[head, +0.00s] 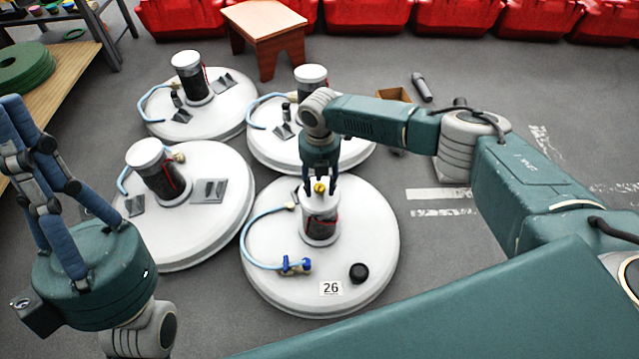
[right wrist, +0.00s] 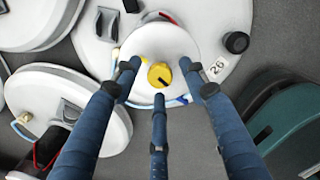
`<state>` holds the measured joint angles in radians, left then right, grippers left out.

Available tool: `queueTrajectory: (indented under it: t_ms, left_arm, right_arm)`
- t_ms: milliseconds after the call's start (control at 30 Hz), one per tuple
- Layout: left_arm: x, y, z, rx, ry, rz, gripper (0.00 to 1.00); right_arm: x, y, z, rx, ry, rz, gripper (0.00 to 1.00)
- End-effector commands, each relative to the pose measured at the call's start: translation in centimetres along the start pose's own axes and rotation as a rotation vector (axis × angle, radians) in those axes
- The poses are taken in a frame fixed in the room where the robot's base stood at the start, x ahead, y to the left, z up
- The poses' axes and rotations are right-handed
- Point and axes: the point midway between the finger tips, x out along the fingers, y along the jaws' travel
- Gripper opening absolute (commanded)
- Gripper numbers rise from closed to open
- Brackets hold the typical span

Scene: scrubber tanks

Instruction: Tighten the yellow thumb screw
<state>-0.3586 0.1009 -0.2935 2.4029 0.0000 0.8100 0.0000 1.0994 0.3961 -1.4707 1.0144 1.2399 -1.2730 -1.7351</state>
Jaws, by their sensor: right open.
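The yellow thumb screw (head: 319,187) sits on top of the white-capped cylinder (head: 320,225) on the round white tank lid marked 26 (head: 365,220). In the right wrist view the screw (right wrist: 160,76) shows as a yellow knob with a dark mark. My right gripper (head: 320,181) points down over it. Its three blue fingers stand open around the screw, with gaps visible between the fingertips (right wrist: 160,74) and the knob. My left gripper (head: 15,135) is raised at the left, fingers apart and empty, partly cut off by the frame edge.
A black knob (head: 359,272) and a blue valve (head: 295,265) with a pale blue hose sit on the same lid. Several similar tanks (head: 215,160) stand close behind and left. A wooden stool (head: 264,25) and red bins (head: 455,17) are at the back.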

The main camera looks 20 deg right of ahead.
Motion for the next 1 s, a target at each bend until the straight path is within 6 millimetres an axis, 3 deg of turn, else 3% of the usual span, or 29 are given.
queueTrajectory:
  t_ms: [200, 433, 700, 867, 1000]
  left_arm:
    - [0.0, 0.0, 0.0, 0.000, 0.001, 0.000, 0.00]
    - [0.0, 0.0, 0.0, 0.000, 0.000, 0.000, 0.00]
    - [0.2, 0.0, 0.4, 0.001, -0.017, 0.000, 0.00]
    - [0.3, -0.3, 3.3, 0.009, -0.145, -0.003, 0.00]
    - [-0.1, -0.7, 7.2, 0.019, -0.320, -0.008, 0.00]
  right_arm:
    - [0.0, 0.0, 0.0, 0.000, 0.000, 0.000, 0.43]
    - [0.0, 0.0, 0.0, 0.000, 0.000, 0.000, 0.00]
    - [-0.1, 0.0, 0.0, 0.014, 0.000, -0.001, 0.00]
    - [-0.2, 0.0, -0.1, 0.061, 0.002, -0.001, 0.00]
    - [-0.2, -0.1, -0.1, 0.137, 0.003, -0.002, 0.00]
